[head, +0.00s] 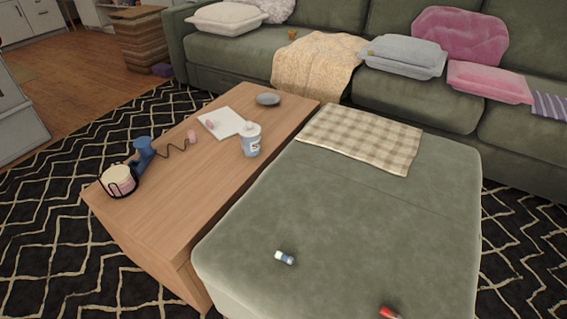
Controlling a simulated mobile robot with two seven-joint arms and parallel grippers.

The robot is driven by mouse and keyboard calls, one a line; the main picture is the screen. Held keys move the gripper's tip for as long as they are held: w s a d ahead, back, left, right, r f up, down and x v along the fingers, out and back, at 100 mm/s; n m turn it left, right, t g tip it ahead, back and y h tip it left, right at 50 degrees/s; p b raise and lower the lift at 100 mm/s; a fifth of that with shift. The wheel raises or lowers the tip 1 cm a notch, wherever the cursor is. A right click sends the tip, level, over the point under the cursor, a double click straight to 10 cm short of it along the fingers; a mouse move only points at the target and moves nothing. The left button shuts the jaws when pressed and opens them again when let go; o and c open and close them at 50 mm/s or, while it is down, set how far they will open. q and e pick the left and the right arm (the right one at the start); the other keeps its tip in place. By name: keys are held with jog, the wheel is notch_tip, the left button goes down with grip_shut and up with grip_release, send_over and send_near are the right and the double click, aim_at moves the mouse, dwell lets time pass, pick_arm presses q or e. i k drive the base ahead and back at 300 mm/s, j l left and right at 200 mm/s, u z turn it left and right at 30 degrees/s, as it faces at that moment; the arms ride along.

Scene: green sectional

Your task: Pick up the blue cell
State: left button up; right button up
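A small blue and white cell (284,258) lies on its side on the green ottoman (350,225), near its front left part. It is apart from everything else on the ottoman. Neither of my grippers shows in the head view.
A red object (389,313) lies at the ottoman's front edge, partly cut off. A checkered cloth (362,138) covers the far end. A wooden table (185,190) beside it holds a white tub (249,140), a blue item (143,150) and a wire holder (119,181). A green sofa (440,105) stands behind.

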aim_at(287, 259)
jog(key=i, duration=0.3)
jog(key=l+u, duration=0.25)
jog(key=k+l+u, duration=0.15)
jog(key=l+u, duration=0.15)
jog(key=k+l+u, duration=0.1)
jog(key=l+u, duration=0.15)
jog(key=l, duration=0.1)
